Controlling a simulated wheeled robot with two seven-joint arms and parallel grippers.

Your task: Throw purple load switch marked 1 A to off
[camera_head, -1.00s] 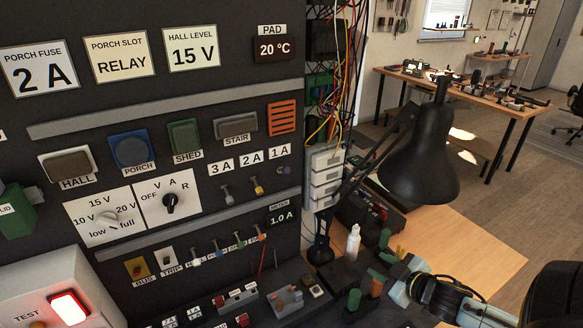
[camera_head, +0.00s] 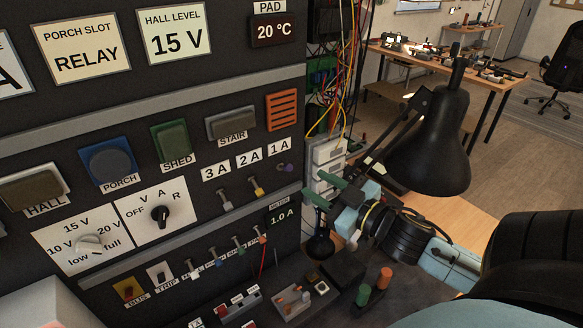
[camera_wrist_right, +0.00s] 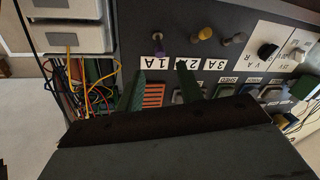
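The purple load switch (camera_head: 285,167) sits on the dark panel under the 1 A label (camera_head: 280,146), right of the yellow 2 A switch (camera_head: 257,188) and the grey 3 A switch (camera_head: 225,201). It also shows in the right wrist view (camera_wrist_right: 158,44), where the panel appears inverted. Its lever looks short in the head view; I cannot tell its setting. My right gripper (camera_head: 312,184) is right of the switch, apart from it. Its green fingers are spread and empty, also in the wrist view (camera_wrist_right: 160,73). My left gripper is out of view.
A black desk lamp (camera_head: 440,140) stands behind my right gripper. Loose wires (camera_head: 345,95) hang beside the panel's right edge. The orange slotted block (camera_head: 282,110) is above the 1 A label. A meter (camera_head: 282,216) reads 1.0 A below the switches. Green and orange pegs (camera_head: 385,279) stand on the bench.

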